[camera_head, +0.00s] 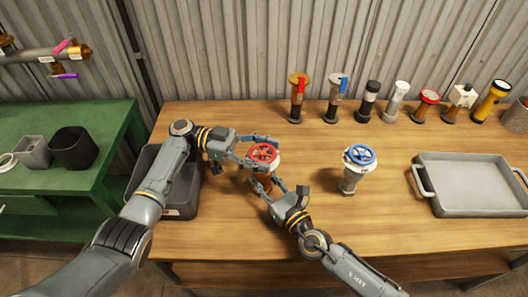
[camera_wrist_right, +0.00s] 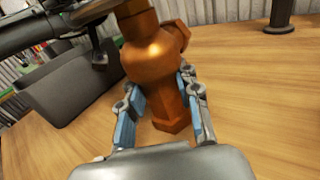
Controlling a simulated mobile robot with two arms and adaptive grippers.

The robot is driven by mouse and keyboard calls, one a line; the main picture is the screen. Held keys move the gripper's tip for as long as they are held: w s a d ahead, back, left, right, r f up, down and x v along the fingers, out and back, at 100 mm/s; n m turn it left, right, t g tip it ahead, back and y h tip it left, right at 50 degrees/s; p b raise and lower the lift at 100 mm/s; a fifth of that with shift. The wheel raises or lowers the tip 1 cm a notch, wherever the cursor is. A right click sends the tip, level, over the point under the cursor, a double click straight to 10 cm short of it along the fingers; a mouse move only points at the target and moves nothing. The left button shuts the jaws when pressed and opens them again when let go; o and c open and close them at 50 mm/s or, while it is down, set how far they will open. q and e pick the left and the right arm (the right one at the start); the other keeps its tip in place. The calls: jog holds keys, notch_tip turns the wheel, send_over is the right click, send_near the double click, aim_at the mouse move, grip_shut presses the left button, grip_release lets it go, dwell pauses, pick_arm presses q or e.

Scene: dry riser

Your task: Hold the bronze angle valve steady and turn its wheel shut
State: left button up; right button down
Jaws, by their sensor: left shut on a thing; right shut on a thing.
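The bronze angle valve (camera_head: 263,184) stands upright on the wooden table, with its red wheel (camera_head: 264,153) on top. My left gripper (camera_head: 256,149) comes in from the left at wheel height and is shut on the red wheel, its fingers at the rim. My right gripper (camera_head: 271,194) is low at the front of the valve and is shut on the bronze body. In the right wrist view, the bronze body (camera_wrist_right: 155,65) stands between the padded fingers of this gripper (camera_wrist_right: 160,95). The wheel is out of that view.
A valve with a blue wheel (camera_head: 359,157) stands to the right, with clear wood between. A grey tray (camera_head: 470,205) lies farther right. Several valves and torches line the back edge, including a red-handled valve (camera_head: 297,97). A dark bin (camera_head: 185,209) is behind my left arm.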

aim_at(264, 153)
pick_arm(q)
jog(key=shift+f+m+g+y, duration=0.1)
jog(key=shift+m+g+y, duration=0.3)
jog(key=shift+m+g, duration=0.45)
jog(key=shift+s+g, duration=0.1)
jog(key=shift+g, duration=0.35)
jog(key=o, duration=1.2)
jog(key=shift+c, duration=0.2)
notch_tip(264, 153, up, 10)
jog(key=shift+r, duration=0.1)
